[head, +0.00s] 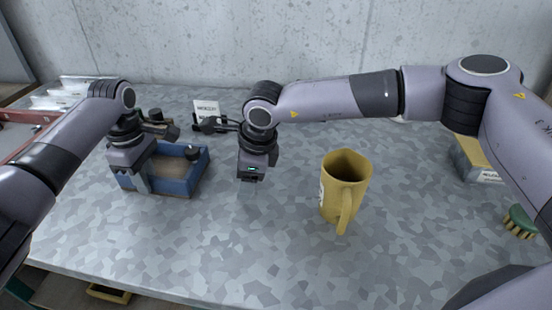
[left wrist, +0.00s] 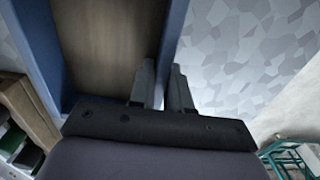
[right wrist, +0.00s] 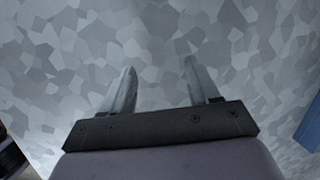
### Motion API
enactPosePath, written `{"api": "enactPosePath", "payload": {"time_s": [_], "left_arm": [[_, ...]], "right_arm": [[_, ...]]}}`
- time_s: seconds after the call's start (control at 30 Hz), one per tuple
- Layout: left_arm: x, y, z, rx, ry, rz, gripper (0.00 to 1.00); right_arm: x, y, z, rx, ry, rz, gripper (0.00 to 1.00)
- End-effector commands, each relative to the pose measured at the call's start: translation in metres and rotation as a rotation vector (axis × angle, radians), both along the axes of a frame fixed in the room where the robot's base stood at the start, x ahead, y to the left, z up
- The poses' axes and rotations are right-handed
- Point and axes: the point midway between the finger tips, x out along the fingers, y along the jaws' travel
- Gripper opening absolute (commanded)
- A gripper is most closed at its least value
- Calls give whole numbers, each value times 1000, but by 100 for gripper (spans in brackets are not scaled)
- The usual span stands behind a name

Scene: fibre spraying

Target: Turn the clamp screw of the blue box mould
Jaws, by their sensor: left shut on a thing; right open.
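The blue box mould (head: 182,187) sits on the left of the table in the head view, an open frame with a brown floor. Its blue wall also shows in the left wrist view (left wrist: 175,30). My left gripper (head: 142,185) is shut on the mould's near-left wall, one finger on each side of it (left wrist: 162,82). A dark round knob (head: 192,153) stands at the mould's far right; it looks like the clamp screw, but I cannot be sure. My right gripper (head: 251,180) points down, right of the mould; it is open and empty above bare table in the right wrist view (right wrist: 160,82).
A yellow mug (head: 341,187) stands right of my right gripper. A small white sign (head: 207,109) and dark parts stand behind the mould. A green brush (head: 520,221) and a yellow-and-grey box (head: 475,160) lie at the far right. The front middle of the table (head: 250,250) is clear.

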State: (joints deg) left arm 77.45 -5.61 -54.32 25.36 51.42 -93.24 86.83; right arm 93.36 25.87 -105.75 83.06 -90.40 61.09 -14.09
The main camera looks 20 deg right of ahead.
Motion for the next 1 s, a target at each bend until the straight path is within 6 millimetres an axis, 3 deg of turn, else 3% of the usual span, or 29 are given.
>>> {"api": "enactPosePath", "payload": {"time_s": [0.2,0.4,0.63,1.0], "left_arm": [[0,0,1,-1,-2,-1,0],[0,0,1,-1,-2,-1,0],[0,0,1,-1,-2,-1,0],[0,0,1,-1,-2,-1,0]], "right_arm": [[17,-38,1,-178,-32,-113,60],[25,-64,4,-293,-59,-185,60],[27,-75,5,-344,-69,-212,60],[26,-73,4,-329,-67,-200,60]]}}
